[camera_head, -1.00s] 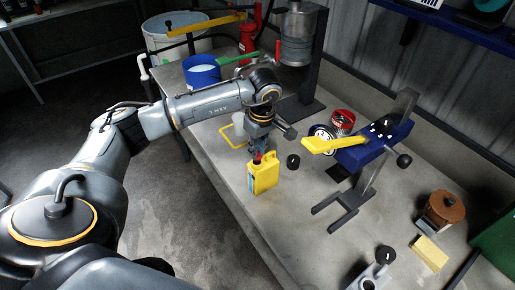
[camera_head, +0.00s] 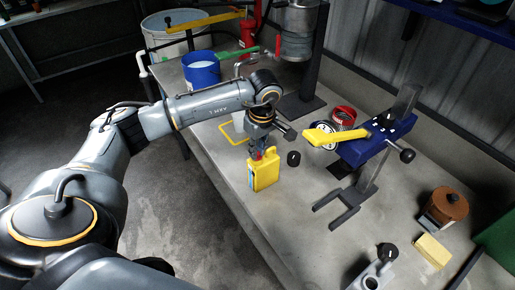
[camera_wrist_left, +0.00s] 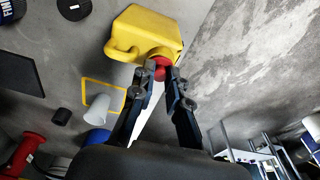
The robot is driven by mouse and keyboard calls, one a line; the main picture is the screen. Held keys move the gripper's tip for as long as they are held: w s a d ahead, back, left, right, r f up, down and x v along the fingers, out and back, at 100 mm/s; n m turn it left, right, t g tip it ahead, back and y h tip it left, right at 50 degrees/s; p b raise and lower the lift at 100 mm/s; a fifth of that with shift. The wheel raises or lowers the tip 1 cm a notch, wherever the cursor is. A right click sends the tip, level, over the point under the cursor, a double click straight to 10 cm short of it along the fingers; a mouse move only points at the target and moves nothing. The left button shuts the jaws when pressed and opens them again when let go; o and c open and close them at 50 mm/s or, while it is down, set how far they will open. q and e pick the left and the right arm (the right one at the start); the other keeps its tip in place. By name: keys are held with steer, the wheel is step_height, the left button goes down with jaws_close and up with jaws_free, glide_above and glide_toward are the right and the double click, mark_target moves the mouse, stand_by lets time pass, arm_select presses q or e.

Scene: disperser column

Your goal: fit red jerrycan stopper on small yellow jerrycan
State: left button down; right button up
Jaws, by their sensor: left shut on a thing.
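The small yellow jerrycan (camera_head: 264,173) stands upright near the left edge of the grey bench. It also shows at the top of the left wrist view (camera_wrist_left: 146,30). My left gripper (camera_head: 262,151) is directly above its neck, and its fingers also show in the left wrist view (camera_wrist_left: 162,80). The gripper is shut on the red stopper (camera_wrist_left: 160,68), which is at the jerrycan's mouth. I cannot tell whether the stopper is seated or only touching. My right gripper is not in view.
A black cap (camera_head: 293,158) lies right of the jerrycan. A blue stand with a yellow lever (camera_head: 322,137) and grey fork is further right. A blue bucket (camera_head: 201,70) and white cup (camera_head: 239,121) are behind. The bench front is mostly clear.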

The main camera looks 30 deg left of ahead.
mark_target(260, 161)
arm_select(q)
steer(key=shift+f, duration=0.15)
steer(key=c, duration=1.3)
jaws_free()
steer(key=shift+o, duration=0.2)
step_height(260, 161, up, 12)
steer(key=d, duration=0.1)
steer(key=shift+s+d, duration=0.15)
steer(key=shift+s, duration=0.1)
